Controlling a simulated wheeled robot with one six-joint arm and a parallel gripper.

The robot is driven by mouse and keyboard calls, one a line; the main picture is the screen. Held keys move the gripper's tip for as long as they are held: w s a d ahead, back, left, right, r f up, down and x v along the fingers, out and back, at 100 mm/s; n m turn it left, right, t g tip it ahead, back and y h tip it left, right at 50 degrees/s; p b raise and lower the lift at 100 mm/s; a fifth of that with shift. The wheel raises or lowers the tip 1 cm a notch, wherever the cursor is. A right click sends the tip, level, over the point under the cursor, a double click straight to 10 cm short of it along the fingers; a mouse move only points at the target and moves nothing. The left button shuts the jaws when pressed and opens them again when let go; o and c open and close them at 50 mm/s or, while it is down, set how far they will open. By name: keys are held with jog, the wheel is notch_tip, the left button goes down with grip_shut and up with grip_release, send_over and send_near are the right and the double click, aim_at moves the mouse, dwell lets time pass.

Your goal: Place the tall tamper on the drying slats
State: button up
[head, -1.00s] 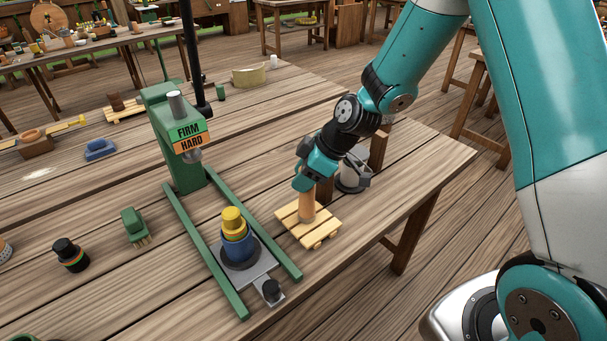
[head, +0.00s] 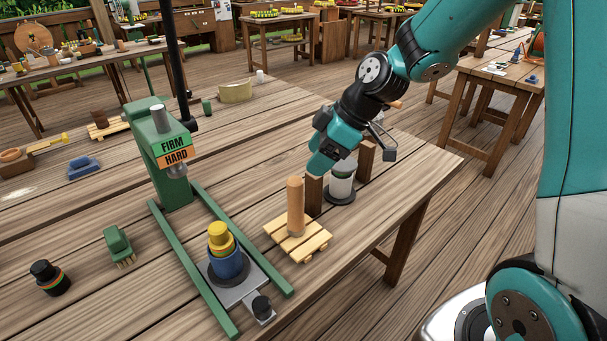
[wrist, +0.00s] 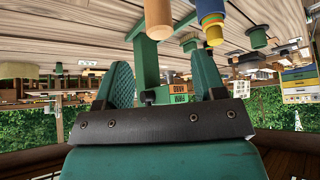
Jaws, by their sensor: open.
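The tall tamper (head: 295,207) is a plain light-brown wooden cylinder. It stands upright on the drying slats (head: 314,243), a small pale slatted rack near the table's front right edge. My gripper (head: 318,167) is above and to the right of the tamper, apart from it. In the wrist view my gripper (wrist: 165,88) shows its two green fingers spread wide with nothing between them. The wrist view looks upside down, and a wooden cylinder (wrist: 158,18) at its top appears to be the tamper, clear of the fingers.
The green press (head: 165,150), labelled FIRM and HARD, stands left of the slats. A blue and yellow stack (head: 222,255) sits between its rails. A green brush (head: 118,243) lies left.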

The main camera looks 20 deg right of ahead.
jog(key=s+a+r+m+g, duration=0.1)
jog(key=s+a+r+m, duration=0.1)
jog(key=s, duration=0.5)
jog(key=s+a+r+m+g+h, duration=0.1)
jog(key=s+a+r, duration=0.1)
jog(key=s, duration=0.6)
jog(key=s+a+r+m+g, duration=0.1)
jog(key=s+a+r+m, duration=0.1)
jog(key=s, duration=0.5)
jog(key=a+r, duration=0.1)
jog(key=a, duration=0.1)
jog(key=shift+s+a+m+h, duration=0.15)
jog(key=shift+a+m+h, duration=0.15)
jog(key=shift+r, duration=0.1)
